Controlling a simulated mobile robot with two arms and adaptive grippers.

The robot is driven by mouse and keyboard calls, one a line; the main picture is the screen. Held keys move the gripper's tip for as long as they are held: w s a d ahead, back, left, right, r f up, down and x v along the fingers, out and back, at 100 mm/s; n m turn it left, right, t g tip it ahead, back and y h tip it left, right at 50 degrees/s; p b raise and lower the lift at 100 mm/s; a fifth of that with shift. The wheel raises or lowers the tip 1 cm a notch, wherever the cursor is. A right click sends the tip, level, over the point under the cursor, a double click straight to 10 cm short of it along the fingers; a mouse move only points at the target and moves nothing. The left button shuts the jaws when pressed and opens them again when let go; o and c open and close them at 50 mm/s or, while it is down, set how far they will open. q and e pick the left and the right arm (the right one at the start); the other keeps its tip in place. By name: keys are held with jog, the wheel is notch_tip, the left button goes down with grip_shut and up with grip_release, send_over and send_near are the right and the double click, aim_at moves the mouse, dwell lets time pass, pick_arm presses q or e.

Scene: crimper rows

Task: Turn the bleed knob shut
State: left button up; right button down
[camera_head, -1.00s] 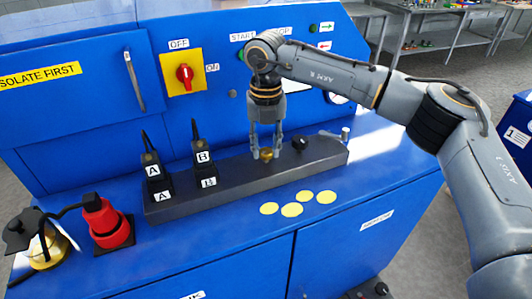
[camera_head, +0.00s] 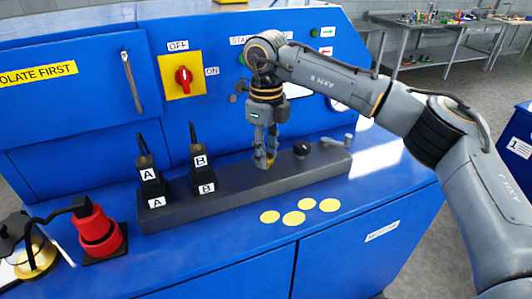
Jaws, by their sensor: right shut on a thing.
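A small brass-coloured knob (camera_head: 270,160), which I take to be the bleed knob, sits on the dark grey manifold bar (camera_head: 225,194) on the blue bench. My right gripper (camera_head: 265,161) points down over the bar with its fingers shut on this knob. The fingers hide most of the knob, and how far it is turned cannot be seen. A black knob (camera_head: 302,148) stands on the bar just right of the gripper, apart from it. My left gripper is not in view.
Two black plugs marked A (camera_head: 149,177) and B (camera_head: 199,157) stand at the bar's left. A grey lever (camera_head: 336,142) is at its right end. A red fitting (camera_head: 98,230) stands at left. Yellow discs (camera_head: 294,218) lie on the bench in front; a red switch (camera_head: 183,78) is behind.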

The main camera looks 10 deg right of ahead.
aim_at(267, 156)
jog(key=shift+r+n, duration=0.1)
jog(key=shift+n, duration=1)
jog(key=c, duration=1)
grip_release()
jog(key=shift+d, duration=0.1)
notch_tip(267, 156, up, 12)
